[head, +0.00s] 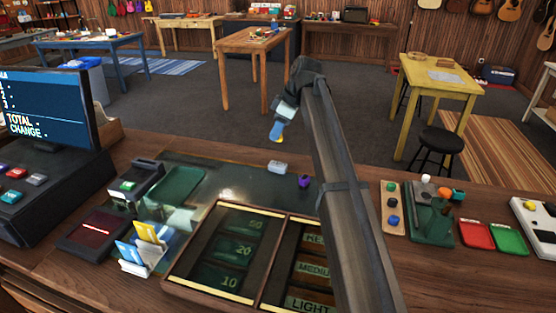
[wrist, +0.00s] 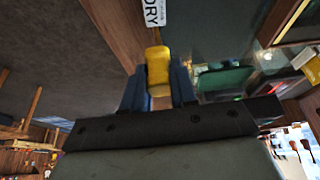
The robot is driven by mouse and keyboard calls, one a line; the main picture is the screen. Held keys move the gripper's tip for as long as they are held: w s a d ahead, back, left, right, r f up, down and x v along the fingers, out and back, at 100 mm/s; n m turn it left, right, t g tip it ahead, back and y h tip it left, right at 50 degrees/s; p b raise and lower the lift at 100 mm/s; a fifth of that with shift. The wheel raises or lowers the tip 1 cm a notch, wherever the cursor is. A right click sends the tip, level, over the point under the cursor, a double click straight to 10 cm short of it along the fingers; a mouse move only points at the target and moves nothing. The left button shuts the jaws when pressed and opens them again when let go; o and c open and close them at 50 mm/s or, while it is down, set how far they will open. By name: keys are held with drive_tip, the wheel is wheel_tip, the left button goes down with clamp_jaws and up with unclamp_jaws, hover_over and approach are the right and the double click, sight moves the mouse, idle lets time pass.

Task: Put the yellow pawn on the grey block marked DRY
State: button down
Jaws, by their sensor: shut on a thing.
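My gripper (head: 278,127) has blue fingers and is shut on the yellow pawn. It holds the pawn in the air above the back part of the counter. In the wrist view the yellow pawn (wrist: 158,68) sits between the two blue fingers. In the head view only a little of the pawn shows below the fingers. The pale grey block (head: 278,167) lies on the dark glass counter top, below the gripper in the picture. In the wrist view the block (wrist: 153,12) shows the letters DRY, beyond the pawn and cut off by the top edge.
A small purple piece (head: 304,181) lies just right of the block. A wood-framed tray (head: 266,212) with marked compartments is in front. A card holder (head: 145,250) and a green mat (head: 176,184) are to the left. A board with several coloured pieces (head: 396,226) is right of my arm.

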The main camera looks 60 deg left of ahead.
sight(274, 163)
wheel_tip(274, 163, down, 9)
drive_tip(key=shift+f, duration=0.1)
idle(0.4)
drive_tip(key=c, duration=0.9)
unclamp_jaws()
drive_tip(key=shift+o, duration=0.2)
drive_tip(key=v, duration=1.2)
